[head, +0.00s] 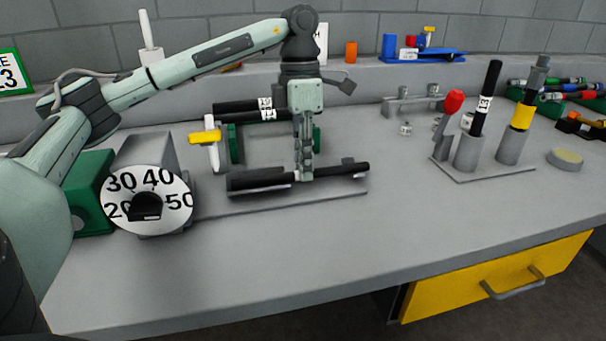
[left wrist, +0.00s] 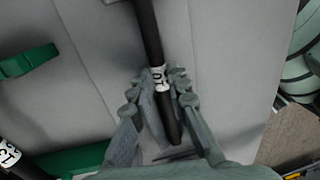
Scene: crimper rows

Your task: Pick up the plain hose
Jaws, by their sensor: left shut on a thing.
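A black hose (head: 340,171) lies low along the front of the grey plate on the bench, below my left gripper (head: 305,172). In the left wrist view the hose (left wrist: 148,30) runs between both fingers of my left gripper (left wrist: 160,95), which is shut on it. A white label with dark letters (left wrist: 158,76) shows on the hose at the fingers. The fingers hide part of the hose in the head view. Two more black hoses with white labels (head: 240,106) lie behind, near green holders (head: 235,143). My right gripper is not in view.
A dial with numbers (head: 120,183) and a yellow-handled part (head: 205,137) stand left of the hose. A stand with upright cylinders and a red-knobbed lever (head: 485,172) is to the right. The bench front (head: 300,240) is clear. A yellow drawer (head: 450,295) is below.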

